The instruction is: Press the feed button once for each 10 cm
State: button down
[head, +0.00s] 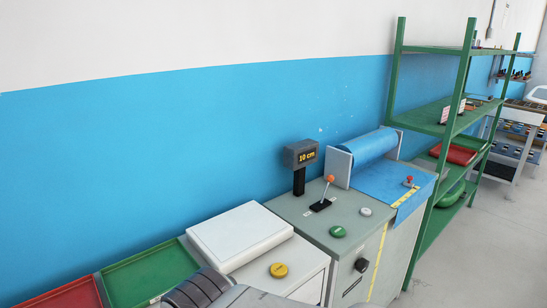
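A machine (309,217) with a grey top stands against the wall. Its dark display (301,154) on a short post reads "10 cm". A green button (337,232) and a pale grey button (365,212) sit on its top. A lever with an orange knob (329,179) stands behind them. A roll of blue sheet (368,149) is mounted at the back, with blue sheet (378,178) lying flat in front. I cannot read which button is the feed button. My gripper is not in view; a grey and dark part of my arm shows at the bottom edge.
A yellow button (278,270) sits on a white cabinet beside a white box (238,233). A red knob (408,180) stands on the blue sheet. Green tray (150,275) and red tray (75,294) lie at left. A green shelf rack (452,125) stands right; floor there is clear.

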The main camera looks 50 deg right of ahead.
aim_at(337, 231)
jog(key=z, duration=1.35)
